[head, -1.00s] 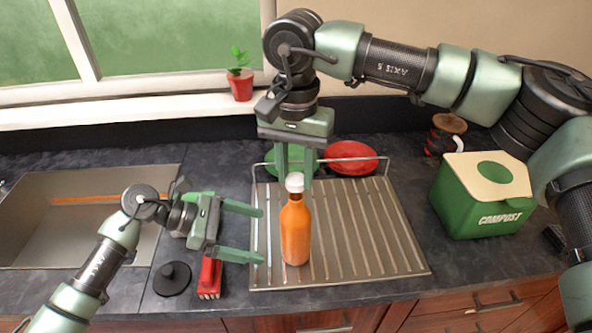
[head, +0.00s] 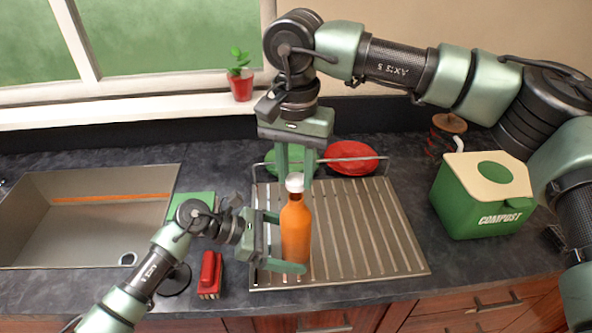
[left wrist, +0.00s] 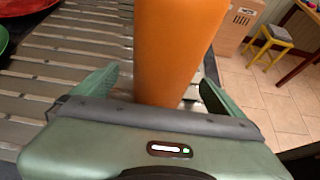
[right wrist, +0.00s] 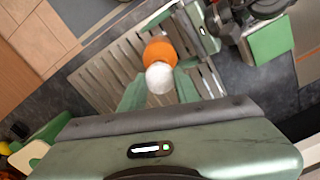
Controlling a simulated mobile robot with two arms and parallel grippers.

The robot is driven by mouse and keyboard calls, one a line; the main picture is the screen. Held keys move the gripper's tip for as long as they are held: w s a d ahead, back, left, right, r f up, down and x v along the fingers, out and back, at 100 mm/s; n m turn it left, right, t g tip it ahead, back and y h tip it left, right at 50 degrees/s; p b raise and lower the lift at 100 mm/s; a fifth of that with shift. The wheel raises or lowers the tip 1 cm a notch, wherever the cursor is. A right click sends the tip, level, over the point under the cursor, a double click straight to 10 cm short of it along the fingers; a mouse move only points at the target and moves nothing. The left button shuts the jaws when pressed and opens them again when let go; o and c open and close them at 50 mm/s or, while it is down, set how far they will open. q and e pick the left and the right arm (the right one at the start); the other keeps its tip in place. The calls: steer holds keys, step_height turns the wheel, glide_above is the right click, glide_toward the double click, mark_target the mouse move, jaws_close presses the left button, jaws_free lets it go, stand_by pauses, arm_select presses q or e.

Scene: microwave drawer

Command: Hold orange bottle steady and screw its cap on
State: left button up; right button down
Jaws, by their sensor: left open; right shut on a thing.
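The orange bottle (head: 296,235) stands upright on the ribbed metal drainboard (head: 370,230). Its white cap (head: 295,183) sits at the top of the neck, between the fingers of my right gripper (head: 294,176), which reaches down from above and is shut on it. The cap also shows in the right wrist view (right wrist: 160,78). My left gripper (head: 285,242) is open, with its fingers on either side of the bottle's body. In the left wrist view the bottle (left wrist: 175,50) stands between the open fingers, with gaps at both sides.
A green plate (head: 290,160) and a red plate (head: 352,158) stand in the rack behind. A green compost bin (head: 480,205) is at the right. The sink (head: 90,225) lies left. A red brush (head: 209,275) lies near the front edge, by my left arm.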

arm_select(q)
steer(key=shift+c, duration=0.2)
steer(key=c, duration=1.4)
